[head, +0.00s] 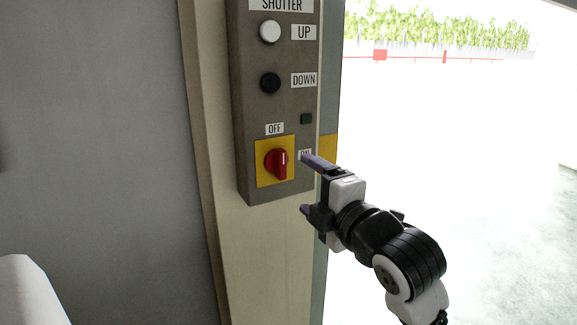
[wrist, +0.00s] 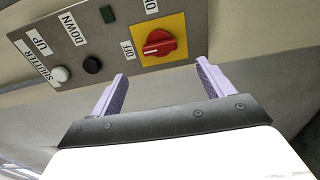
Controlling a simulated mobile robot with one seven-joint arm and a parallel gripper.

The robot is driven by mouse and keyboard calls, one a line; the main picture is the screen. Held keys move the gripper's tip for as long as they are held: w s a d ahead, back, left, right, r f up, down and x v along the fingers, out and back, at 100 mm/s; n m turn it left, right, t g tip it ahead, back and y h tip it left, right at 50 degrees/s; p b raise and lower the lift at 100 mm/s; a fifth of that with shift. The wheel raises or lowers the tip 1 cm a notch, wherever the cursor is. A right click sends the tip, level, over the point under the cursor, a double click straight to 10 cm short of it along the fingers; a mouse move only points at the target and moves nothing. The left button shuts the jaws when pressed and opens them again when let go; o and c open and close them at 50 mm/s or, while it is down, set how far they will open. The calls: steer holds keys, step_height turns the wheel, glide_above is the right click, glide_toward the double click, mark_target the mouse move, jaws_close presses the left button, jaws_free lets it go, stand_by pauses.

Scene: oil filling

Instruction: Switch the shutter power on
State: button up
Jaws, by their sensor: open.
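The red rotary switch (head: 277,163) sits on a yellow plate (head: 262,180) low on the grey shutter control panel (head: 285,100). Its handle looks about upright, in line with the OFF label (head: 275,129) above it. The ON label (head: 303,154) is to the right, partly covered by a finger. My gripper (head: 304,184) is open and empty, just right of the switch. In the wrist view the red switch (wrist: 160,43) lies beyond and between the two spread purple fingers of my gripper (wrist: 162,70). I see no contact.
The white UP button (head: 270,31), black DOWN button (head: 270,83) and a small dark green square (head: 306,118) are above the switch on the panel. The panel is on a beige post (head: 265,250). A grey wall (head: 90,130) is left; a bright opening is right.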

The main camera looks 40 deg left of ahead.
mark_target(283, 166)
steer(key=p+x, duration=0.2)
steer(key=x, duration=0.8)
steer(key=c, duration=1)
